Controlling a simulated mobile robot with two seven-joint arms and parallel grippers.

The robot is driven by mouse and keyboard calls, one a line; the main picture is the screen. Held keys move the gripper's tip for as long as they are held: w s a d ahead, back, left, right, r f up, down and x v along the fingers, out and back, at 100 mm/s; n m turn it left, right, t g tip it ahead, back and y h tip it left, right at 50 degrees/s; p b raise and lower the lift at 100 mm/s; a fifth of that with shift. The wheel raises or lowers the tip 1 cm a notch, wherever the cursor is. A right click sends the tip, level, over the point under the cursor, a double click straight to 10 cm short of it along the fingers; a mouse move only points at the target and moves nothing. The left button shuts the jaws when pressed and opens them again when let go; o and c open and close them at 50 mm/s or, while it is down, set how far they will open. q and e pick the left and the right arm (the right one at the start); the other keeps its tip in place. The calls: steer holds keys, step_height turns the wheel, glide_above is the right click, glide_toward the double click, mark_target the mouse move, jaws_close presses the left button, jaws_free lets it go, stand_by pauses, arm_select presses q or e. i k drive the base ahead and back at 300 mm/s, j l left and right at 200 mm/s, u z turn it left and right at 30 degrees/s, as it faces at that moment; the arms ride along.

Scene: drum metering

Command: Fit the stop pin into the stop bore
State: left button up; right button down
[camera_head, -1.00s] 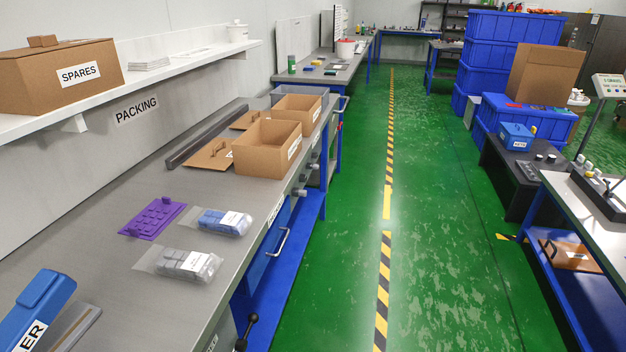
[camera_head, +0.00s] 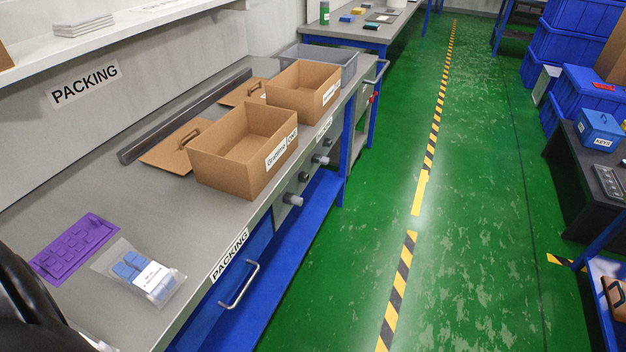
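I cannot make out a stop pin or a stop bore in the head view. Neither gripper's fingers show. A dark rounded shape, which looks like part of my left arm, fills the lower left corner and hides a bit of the packing bench (camera_head: 60,215).
The bench holds a purple tray (camera_head: 72,248), a bagged blue part (camera_head: 147,272), an open cardboard box (camera_head: 243,150) and a second box (camera_head: 303,90). A grey bin (camera_head: 330,60) stands behind. Green floor (camera_head: 480,220) is clear on the right; a blue case (camera_head: 600,128) sits beyond.

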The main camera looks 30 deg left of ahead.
mark_target(296, 201)
steer(key=i, duration=3.4)
steer(key=u, duration=3.85)
